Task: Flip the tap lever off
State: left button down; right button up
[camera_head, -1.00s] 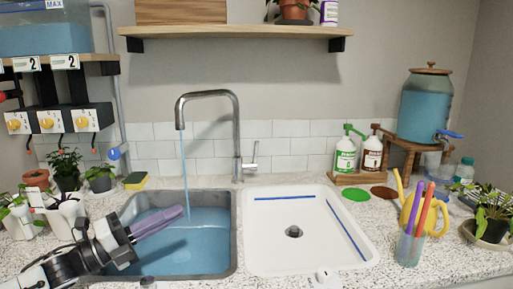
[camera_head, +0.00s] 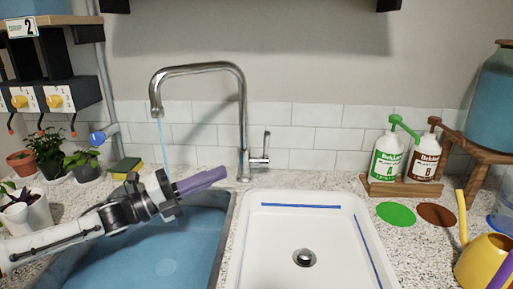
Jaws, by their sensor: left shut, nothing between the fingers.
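The chrome tap (camera_head: 243,110) stands behind the two sinks, with its spout arching to the left. Its lever (camera_head: 266,146) sticks upright from a short stub on the right side of the body. A thin blue stream of water (camera_head: 163,140) runs from the spout; its lower part is hidden behind my left gripper. My left gripper (camera_head: 222,174) has purple fingers, is shut and empty, and points right over the left sink. Its tips appear just left of the tap's base, with the tap body between them and the lever.
The left sink (camera_head: 228,225) holds blue water; the white right sink (camera_head: 262,195) is empty. A yellow-green sponge (camera_head: 126,166) and potted plants stand at left. Two pump bottles (camera_head: 388,155) stand on a wooden stand at right. A yellow watering can (camera_head: 484,258) is at far right.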

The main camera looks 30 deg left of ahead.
pick_arm(q)
send_near(265, 138)
jog(key=w+d, duration=0.1)
jog(key=d, duration=0.4)
jog(key=shift+w+a+p, duration=0.2)
jog(key=shift+w+p, duration=0.2)
jog(key=shift+w, duration=0.6)
jog(key=shift+w+a+p, duration=0.25)
jog(key=shift+w+p, duration=0.1)
jog(key=shift+w, duration=0.65)
pick_arm(e)
jog(key=shift+w+d+r, duration=0.15)
jog(key=shift+d+r, duration=0.15)
jog(key=shift+r, duration=0.1)
jog(key=shift+r, duration=0.1)
